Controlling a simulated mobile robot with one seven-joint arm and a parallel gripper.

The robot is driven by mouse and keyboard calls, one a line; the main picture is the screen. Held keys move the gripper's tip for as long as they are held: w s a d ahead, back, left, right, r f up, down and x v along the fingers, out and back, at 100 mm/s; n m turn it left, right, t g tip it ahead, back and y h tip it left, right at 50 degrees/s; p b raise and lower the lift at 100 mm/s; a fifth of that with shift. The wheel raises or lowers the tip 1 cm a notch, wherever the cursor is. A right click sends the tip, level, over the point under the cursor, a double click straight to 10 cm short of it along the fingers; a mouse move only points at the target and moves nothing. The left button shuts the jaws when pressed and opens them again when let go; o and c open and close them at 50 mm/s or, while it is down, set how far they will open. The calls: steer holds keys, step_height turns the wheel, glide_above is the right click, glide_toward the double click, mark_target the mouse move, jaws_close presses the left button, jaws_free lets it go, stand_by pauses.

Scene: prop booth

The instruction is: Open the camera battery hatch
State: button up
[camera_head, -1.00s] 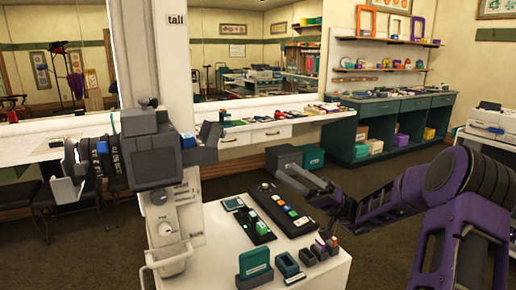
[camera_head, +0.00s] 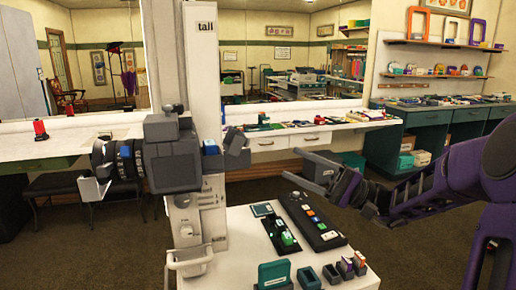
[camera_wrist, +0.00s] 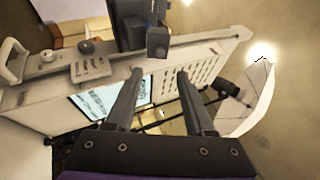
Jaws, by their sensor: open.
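The grey camera (camera_head: 172,165) is mounted on the white column, its black-ringed lens (camera_head: 122,160) facing left. A grey flap (camera_head: 236,148) juts out at its right side, beside a small blue piece (camera_head: 210,147). I cannot tell whether this flap is the battery hatch. My gripper (camera_head: 303,168) is open and empty, to the right of the camera and clearly apart from it, above the white table's far side. In the wrist view my gripper (camera_wrist: 159,72) shows two spread fingers with nothing between them. The dark camera (camera_wrist: 128,25) shows partly at the top there.
The white table (camera_head: 235,265) below holds black trays (camera_head: 315,222), a teal holder (camera_head: 274,274) and small blocks. The white column (camera_head: 205,80) stands behind the camera. A white umbrella (camera_wrist: 250,100) shows at right in the wrist view. The space between gripper and camera looks clear.

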glide_toward(238, 142)
steer(key=w+a+r, duration=0.1)
steer(key=w+a, duration=0.3)
steer(key=a, duration=0.1)
steer(key=shift+w+a+r, duration=0.2)
steer(key=shift+w+r, duration=0.1)
steer(key=shift+w, duration=0.1)
jaws_close()
